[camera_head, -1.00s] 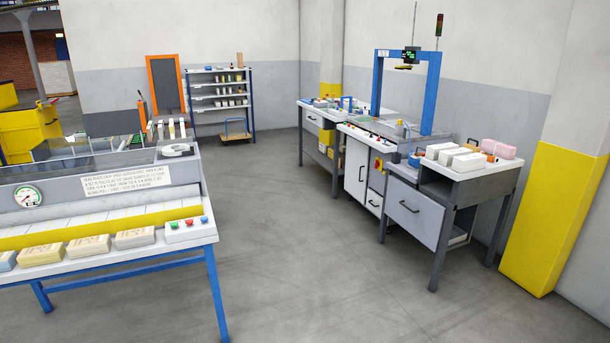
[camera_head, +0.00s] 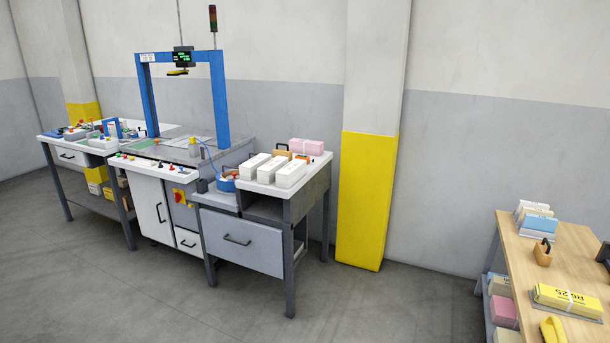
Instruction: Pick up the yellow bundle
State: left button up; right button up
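Neither of my grippers shows in this view.
A blue-framed strapping machine (camera_head: 222,105) and grey benches stand at the left and middle. White bundles (camera_head: 270,168) lie on the right bench. A wooden block with a handle (camera_head: 543,253) stands near the yellow bundle. Open floor (camera_head: 400,308) lies between bench and wooden table.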

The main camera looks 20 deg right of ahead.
aim_at(568, 301)
jog(key=i+z, duration=0.2)
jog(key=z, duration=0.25)
jog(key=i+z, duration=0.15)
jog(key=z, duration=0.25)
jog(key=i+z, duration=0.2)
jog(key=z, duration=0.25)
jog(key=i+j+z, duration=0.15)
jog(key=z, duration=0.25)
jog(key=i+j+z, duration=0.15)
jog(key=z, duration=0.3)
